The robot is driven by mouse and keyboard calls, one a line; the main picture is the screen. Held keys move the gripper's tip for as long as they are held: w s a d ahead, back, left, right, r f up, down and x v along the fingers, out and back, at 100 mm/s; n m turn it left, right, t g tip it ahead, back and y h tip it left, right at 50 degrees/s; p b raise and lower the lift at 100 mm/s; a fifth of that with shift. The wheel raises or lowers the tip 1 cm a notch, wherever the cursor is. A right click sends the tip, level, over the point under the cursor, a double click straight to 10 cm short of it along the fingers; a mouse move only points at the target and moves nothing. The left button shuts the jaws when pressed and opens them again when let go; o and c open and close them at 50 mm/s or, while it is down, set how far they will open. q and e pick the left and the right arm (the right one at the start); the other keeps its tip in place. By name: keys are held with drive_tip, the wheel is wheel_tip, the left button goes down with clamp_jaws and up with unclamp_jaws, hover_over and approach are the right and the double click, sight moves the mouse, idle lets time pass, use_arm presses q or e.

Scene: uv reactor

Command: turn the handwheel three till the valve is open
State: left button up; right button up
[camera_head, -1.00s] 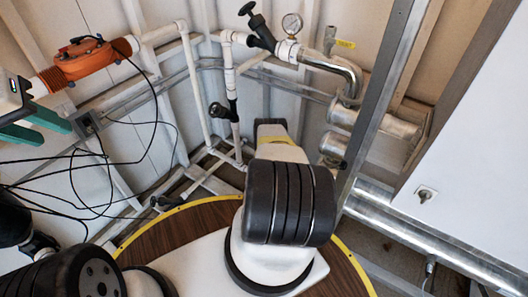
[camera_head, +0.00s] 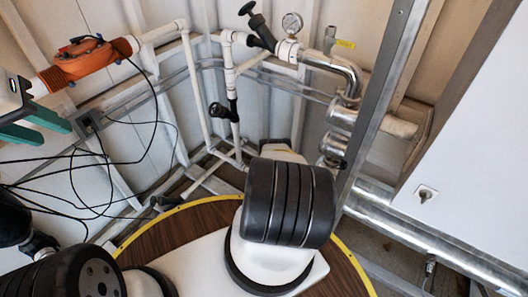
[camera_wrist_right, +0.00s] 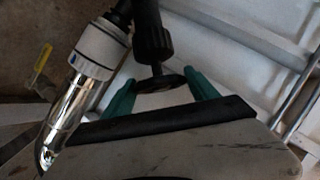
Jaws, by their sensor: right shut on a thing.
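In the right wrist view, a dark round handwheel (camera_wrist_right: 160,84) sits on the stem of a black valve body (camera_wrist_right: 152,35). My right gripper (camera_wrist_right: 174,88) has its two teal fingers on opposite sides of the rim, shut on it. The head view does not show this gripper; my right arm covers that area. In the head view, one black handwheel (camera_head: 247,9) stands at the upper pipe and another (camera_head: 216,110) on the lower pipe. I cannot tell which is marked three. My left gripper (camera_head: 52,130) is open and empty at the left edge.
An orange pipe unit (camera_head: 83,60) with cables hangs near my left gripper. A pressure gauge (camera_head: 292,23), a yellow lever (camera_head: 345,43) and chrome pipes (camera_head: 335,67) are at the upper middle. A metal post (camera_head: 378,95) and white panel (camera_head: 460,150) stand right.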

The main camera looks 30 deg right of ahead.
drive_tip(key=o, duration=1)
drive_tip(key=shift+v, duration=3.9)
drive_tip(key=o, duration=0.3)
drive_tip(key=shift+w, duration=0.1)
wheel_tip(320, 180, up, 4)
drive_tip(key=w+d+m+g+y, duration=0.2)
drive_tip(key=m+g+y, duration=0.3)
drive_tip(key=m, duration=0.1)
drive_tip(key=shift+d+x, duration=0.2)
drive_tip(key=shift+x, duration=3.5)
